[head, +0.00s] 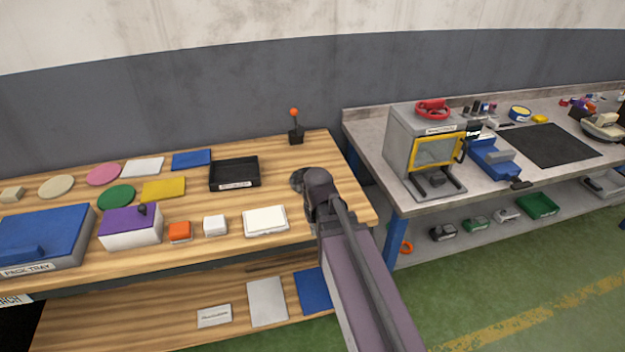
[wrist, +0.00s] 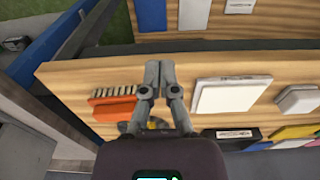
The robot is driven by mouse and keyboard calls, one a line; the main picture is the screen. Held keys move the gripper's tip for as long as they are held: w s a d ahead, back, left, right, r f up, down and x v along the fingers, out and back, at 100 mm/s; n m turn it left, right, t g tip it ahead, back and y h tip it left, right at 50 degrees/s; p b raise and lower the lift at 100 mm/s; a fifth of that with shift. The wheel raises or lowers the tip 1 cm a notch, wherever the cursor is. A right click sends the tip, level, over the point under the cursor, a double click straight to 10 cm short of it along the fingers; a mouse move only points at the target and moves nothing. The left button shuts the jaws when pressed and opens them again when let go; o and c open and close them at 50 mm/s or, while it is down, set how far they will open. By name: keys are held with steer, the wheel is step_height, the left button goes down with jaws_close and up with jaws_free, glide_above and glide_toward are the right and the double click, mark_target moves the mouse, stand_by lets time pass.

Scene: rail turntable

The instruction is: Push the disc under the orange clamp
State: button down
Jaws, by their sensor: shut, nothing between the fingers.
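Three flat discs lie on the left part of the wooden table: a green disc (head: 116,197), a pink disc (head: 104,174) and a cream disc (head: 56,186). I cannot tell which one the task means. I cannot identify an orange clamp; a small orange block (head: 179,232) sits near the table's front edge. My gripper (wrist: 160,66) is shut and empty over the table's right part, between an orange brush (wrist: 114,108) and a white pad (wrist: 231,95). In the head view, my arm hides the brush. The discs are well left of my gripper there.
The wooden table (head: 345,212) also holds a black tray (head: 234,173), a purple-topped box (head: 131,227), a blue tray (head: 45,235) and an orange-knobbed lever (head: 295,130). A grey bench at right carries a yellow-framed machine (head: 425,150). A gap separates the tables.

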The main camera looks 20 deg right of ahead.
mark_target(306, 166)
steer(key=w+d+r+t+p, duration=0.1)
steer(key=w+d+r, duration=0.1)
steer(key=w, duration=0.8)
steer(key=w+d+r+t+p, duration=0.1)
steer(key=w+d, duration=0.3)
steer(key=w, duration=0.6)
steer(key=shift+w+d+r+t+p, duration=0.2)
steer(key=shift+r+t+p, duration=0.2)
steer(key=shift+r+p, duration=0.15)
steer(key=shift+f+b, duration=0.2)
steer(key=shift+b, duration=0.1)
steer(key=b+x, duration=0.9)
steer(key=x, duration=0.1)
steer(key=shift+b, duration=0.3)
steer(key=shift+w+d+r, duration=0.1)
steer(key=shift+w, duration=0.45)
steer(key=shift+w+r, duration=0.15)
steer(key=shift+w, duration=1.2)
steer(key=w, duration=1.2)
steer(key=shift+d, duration=0.25)
steer(key=shift+s, duration=0.1)
